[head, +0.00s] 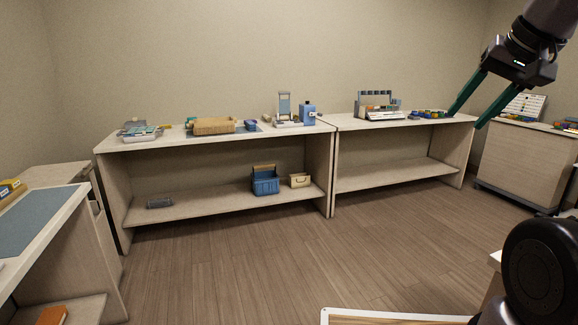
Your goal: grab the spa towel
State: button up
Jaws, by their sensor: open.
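My gripper (465,120) is at the upper right of the head view, with two long green fingers spread apart and nothing between them. It is in the air, in front of the right end of the far right bench in the picture. I cannot make out a spa towel for certain. A tan, block-like item (214,126) lies on the left bench top, and a small dark grey item (160,203) lies on its lower shelf. Both are too small to identify.
Two pale benches, left (228,192) and right (398,178), stand along the wall. A blue basket (265,183) sits on the left bench's lower shelf. A cabinet (522,162) stands at right, a desk (35,232) at left. The wooden floor (300,255) between is clear.

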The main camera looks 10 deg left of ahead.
aim_at(250, 125)
jog(key=i+j+u, duration=0.3)
jog(key=i, duration=0.2)
jog(key=i+j+u, duration=0.15)
jog(key=i+u, duration=0.15)
jog(key=i, duration=0.15)
jog(key=i+u, duration=0.3)
jog(key=i, duration=0.2)
jog(key=i+z, duration=0.15)
jog(key=i, duration=0.3)
jog(key=i+j+z, duration=0.1)
jog(key=i, duration=0.35)
jog(key=i+j+z, duration=0.15)
jog(key=i, duration=0.3)
jog(key=i+j+z, duration=0.15)
jog(key=i, duration=0.3)
jog(key=i+j+z, duration=1.1)
jog(key=j, duration=0.15)
